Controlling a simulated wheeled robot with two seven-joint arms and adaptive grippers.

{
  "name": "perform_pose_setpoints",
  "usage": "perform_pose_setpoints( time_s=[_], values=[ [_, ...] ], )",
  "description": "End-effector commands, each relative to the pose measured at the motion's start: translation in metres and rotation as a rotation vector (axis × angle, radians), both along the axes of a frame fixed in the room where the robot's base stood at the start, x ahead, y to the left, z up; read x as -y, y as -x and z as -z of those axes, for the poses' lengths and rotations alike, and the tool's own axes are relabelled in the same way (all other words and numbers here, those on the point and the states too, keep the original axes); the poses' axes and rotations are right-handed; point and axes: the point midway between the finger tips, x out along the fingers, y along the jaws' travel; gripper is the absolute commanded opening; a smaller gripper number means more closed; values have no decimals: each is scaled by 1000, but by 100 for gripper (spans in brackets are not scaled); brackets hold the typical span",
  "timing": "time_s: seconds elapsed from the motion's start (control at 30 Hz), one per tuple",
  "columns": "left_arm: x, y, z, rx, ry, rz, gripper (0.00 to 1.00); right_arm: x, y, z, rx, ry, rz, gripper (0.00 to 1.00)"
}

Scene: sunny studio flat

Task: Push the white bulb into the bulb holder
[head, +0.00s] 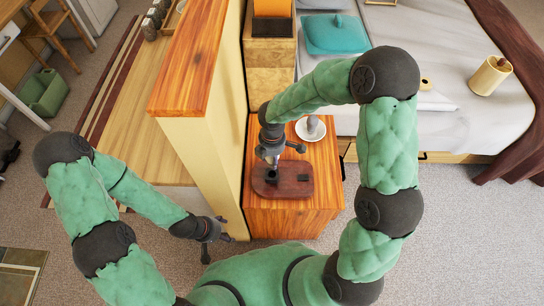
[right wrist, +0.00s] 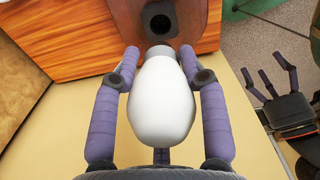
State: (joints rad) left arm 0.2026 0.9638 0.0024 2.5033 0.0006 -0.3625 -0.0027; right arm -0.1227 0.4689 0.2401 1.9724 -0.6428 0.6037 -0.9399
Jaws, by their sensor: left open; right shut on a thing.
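The white bulb (right wrist: 160,100) is between the purple-padded fingers of my right gripper (right wrist: 160,72), which is shut on it. Its base end points toward the black round socket of the bulb holder (right wrist: 160,20), with a gap in the right wrist view. The holder is a dark reddish-brown board (head: 290,188) on the wooden cabinet. In the head view my right gripper (head: 271,158) is above the board's left part, near the socket; the bulb is mostly hidden there. My left gripper (head: 213,240) is open and empty, low beside the cabinet; it also shows in the right wrist view (right wrist: 273,82).
The wooden cabinet (head: 290,222) stands against a cream partition (head: 205,150) with a wooden top, on its left. A white saucer with a grey object (head: 311,126) is behind the board. A bed (head: 450,115) is at the right.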

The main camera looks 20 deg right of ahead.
Motion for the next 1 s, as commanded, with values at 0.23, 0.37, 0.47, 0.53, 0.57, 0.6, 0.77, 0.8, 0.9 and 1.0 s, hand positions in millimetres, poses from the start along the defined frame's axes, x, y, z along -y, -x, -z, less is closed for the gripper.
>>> perform_pose_setpoints(
  time_s=[0.23,0.37,0.47,0.53,0.57,0.6,0.77,0.8,0.9,1.0],
  values=[
    [0,0,1,0,0,0,72,0,-1,4,2,-1,-2,12],
    [0,0,5,0,0,0,72,0,-1,10,2,0,-2,12],
    [0,0,9,0,0,0,72,0,-1,16,2,0,-3,12],
    [0,0,11,0,0,0,72,0,0,19,1,0,-3,12],
    [0,0,12,0,0,0,72,0,0,21,1,0,-3,12],
    [0,0,13,0,0,0,72,0,0,23,1,0,-3,12],
    [0,0,19,0,0,0,72,0,0,31,1,0,-3,12],
    [0,0,20,0,0,0,72,0,0,33,1,0,-2,12],
    [0,0,24,0,0,0,72,0,0,38,1,0,-2,12],
    [0,0,27,0,0,0,72,0,0,44,0,0,-2,12]
  ],
)
